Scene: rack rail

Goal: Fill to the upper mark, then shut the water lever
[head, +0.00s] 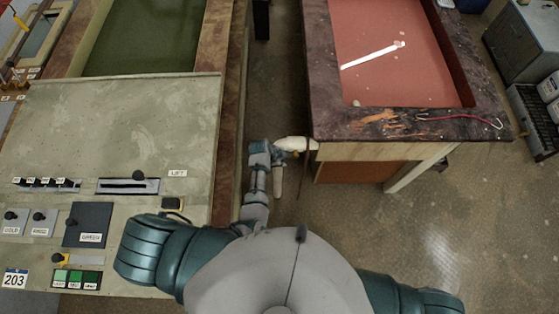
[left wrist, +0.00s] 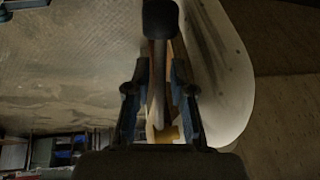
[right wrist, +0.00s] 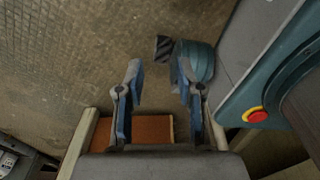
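My left gripper (head: 283,153) is beside the near left corner of the red tank, by a white rounded part (head: 295,143). In the left wrist view its fingers (left wrist: 160,75) are apart, with a dark-knobbed lever (left wrist: 160,20) in line between them; gaps show beside the shaft, and I cannot tell if they touch. The red tank (head: 325,70) holds a reddish surface with a white stick (head: 372,55) on it. No upper mark can be made out. My right gripper (right wrist: 157,75) is open and empty; it is not made out in the head view.
A control panel (head: 100,130) with small levers and labelled buttons stands at the left, below a green tank (head: 145,35). A red-handled hook (head: 460,118) lies on the red tank's near rim. Grey cabinets (head: 525,40) stand far right. Floor (head: 430,220) is clear at the right.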

